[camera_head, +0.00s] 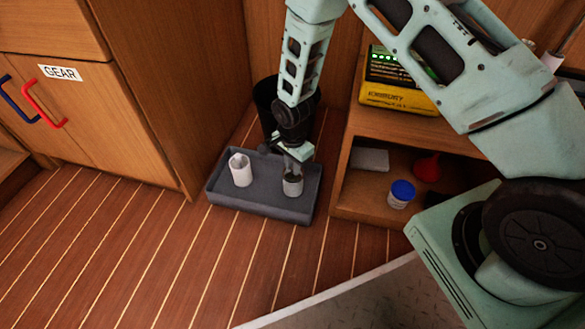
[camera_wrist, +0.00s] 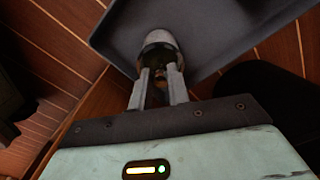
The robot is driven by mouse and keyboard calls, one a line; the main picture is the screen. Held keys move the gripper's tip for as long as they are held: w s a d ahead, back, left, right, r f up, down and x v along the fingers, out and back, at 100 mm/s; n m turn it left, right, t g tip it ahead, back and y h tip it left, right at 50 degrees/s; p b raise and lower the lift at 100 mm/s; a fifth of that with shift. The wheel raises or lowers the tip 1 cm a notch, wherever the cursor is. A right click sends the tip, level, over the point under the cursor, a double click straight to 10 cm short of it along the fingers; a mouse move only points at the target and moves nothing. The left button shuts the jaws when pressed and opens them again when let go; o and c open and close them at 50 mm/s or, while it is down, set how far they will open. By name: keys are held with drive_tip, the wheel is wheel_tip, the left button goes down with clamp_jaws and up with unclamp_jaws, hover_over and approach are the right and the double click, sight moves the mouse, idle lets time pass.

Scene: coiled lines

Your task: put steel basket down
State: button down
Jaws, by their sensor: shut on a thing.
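The steel basket (camera_head: 293,186) is a small grey cup-shaped thing at the right half of a dark grey tray (camera_head: 265,213) on the floor. My gripper (camera_head: 294,172) points down over the tray and is shut on the basket's upper part. In the wrist view the basket (camera_wrist: 158,40) sits between the fingertips (camera_wrist: 160,72), with the tray (camera_wrist: 225,25) behind it. The basket looks upright and at the tray floor; I cannot tell whether it touches.
A white cup-like container (camera_head: 240,170) stands in the tray's left half. A wooden shelf (camera_head: 345,205) at right holds a blue-lidded jar (camera_head: 401,193) and a red funnel-like thing (camera_head: 427,167). A yellow box (camera_head: 398,96) sits on top. Cabinets (camera_head: 90,120) stand left. The front floor is clear.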

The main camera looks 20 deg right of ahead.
drive_tip(key=shift+r, duration=0.1)
drive_tip(key=shift+f, duration=0.2)
drive_tip(key=c, duration=1.3)
unclamp_jaws()
drive_tip(key=shift+c, duration=0.2)
drive_tip(key=shift+r, duration=0.15)
